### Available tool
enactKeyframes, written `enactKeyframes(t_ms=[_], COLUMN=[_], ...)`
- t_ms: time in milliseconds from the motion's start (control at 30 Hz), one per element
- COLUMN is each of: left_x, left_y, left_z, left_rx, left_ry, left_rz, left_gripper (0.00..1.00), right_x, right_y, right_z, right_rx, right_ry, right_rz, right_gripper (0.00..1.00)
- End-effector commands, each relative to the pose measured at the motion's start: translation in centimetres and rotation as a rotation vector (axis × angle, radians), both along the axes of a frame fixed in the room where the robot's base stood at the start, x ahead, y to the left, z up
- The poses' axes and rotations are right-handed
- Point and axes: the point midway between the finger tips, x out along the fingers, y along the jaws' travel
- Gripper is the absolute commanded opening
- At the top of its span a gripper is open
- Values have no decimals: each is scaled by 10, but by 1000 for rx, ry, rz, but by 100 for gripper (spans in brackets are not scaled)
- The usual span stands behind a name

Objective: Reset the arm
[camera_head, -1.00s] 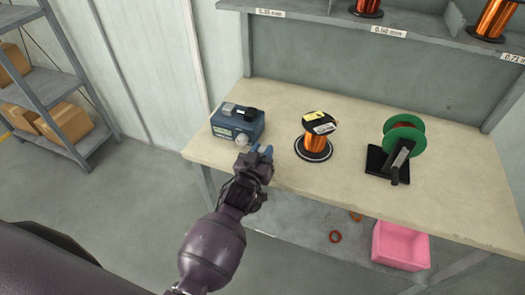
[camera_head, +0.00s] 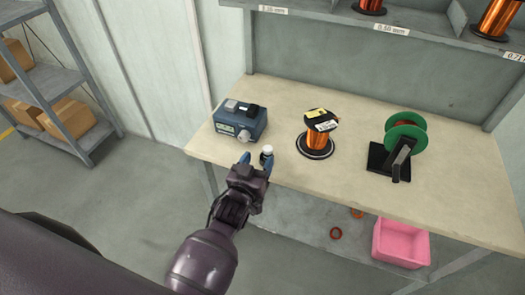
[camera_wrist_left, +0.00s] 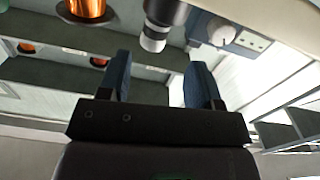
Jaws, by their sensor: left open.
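My left gripper (camera_head: 256,160) is at the table's front edge in the head view, its blue fingers apart. Nothing shows gripped between them. A small white-topped piece (camera_head: 267,149) shows just past the right finger. In the left wrist view a dark cylinder with a white end (camera_wrist_left: 155,35) lies beyond the gap between the fingers (camera_wrist_left: 158,80); it looks like the same piece. A blue machine with a round grey chuck (camera_head: 240,121) stands at the table's left end. My right gripper is not in view.
A copper wire spool (camera_head: 317,137) stands mid-table. A green spool on a black stand (camera_head: 405,138) is to its right. A pink bin (camera_head: 401,243) sits on the lower shelf. Wire spools (camera_head: 497,18) line the upper shelf. The floor left of the table is clear.

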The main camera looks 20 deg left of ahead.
Motion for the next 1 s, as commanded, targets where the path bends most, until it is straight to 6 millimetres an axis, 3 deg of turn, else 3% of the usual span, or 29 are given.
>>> enactKeyframes(t_ms=[300,733,933,1000], left_x=[-44,-54,-56,-68], left_y=[2,2,9,20], left_z=[0,-1,-11,-23], left_rx=[-1,13,63,92], left_ry=[1,6,108,178], left_rz=[0,0,11,9], left_gripper=[58,58,58,58], right_x=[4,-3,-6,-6], right_y=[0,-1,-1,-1], right_z=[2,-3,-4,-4], right_rx=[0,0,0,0], right_ry=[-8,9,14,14], right_rz=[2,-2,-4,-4], right_gripper=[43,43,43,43])
